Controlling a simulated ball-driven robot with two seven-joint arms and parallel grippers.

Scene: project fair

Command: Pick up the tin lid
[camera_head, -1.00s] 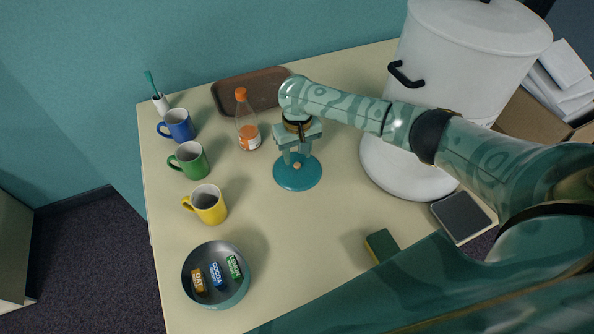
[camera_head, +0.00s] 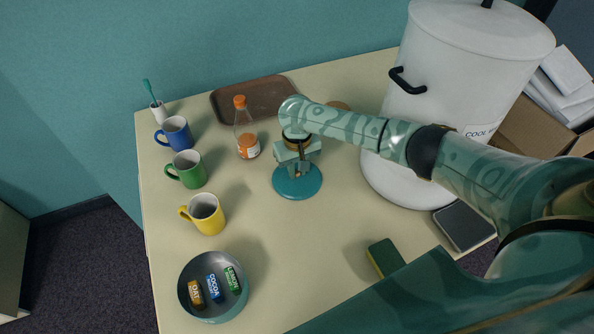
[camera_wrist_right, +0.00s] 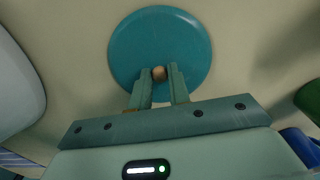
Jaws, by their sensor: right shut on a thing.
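The tin lid (camera_head: 298,189) is a round teal disc with a small light-brown knob at its centre. It is at the middle of the table in the head view. My right gripper (camera_head: 299,172) is over the lid from above, shut on its knob. In the right wrist view the lid (camera_wrist_right: 190,40) is beyond the fingers, and the knob sits between the two fingertips (camera_wrist_right: 159,75). I cannot tell whether the lid touches the table. My left gripper is not in view.
An open round tin (camera_head: 213,312) with several labelled bars is at the front left. Blue, green and yellow mugs (camera_head: 208,216) line the left side. An orange-capped bottle (camera_head: 246,135), a brown tray (camera_head: 262,97), a white urn (camera_head: 440,110) and a sponge (camera_head: 386,256) are also there.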

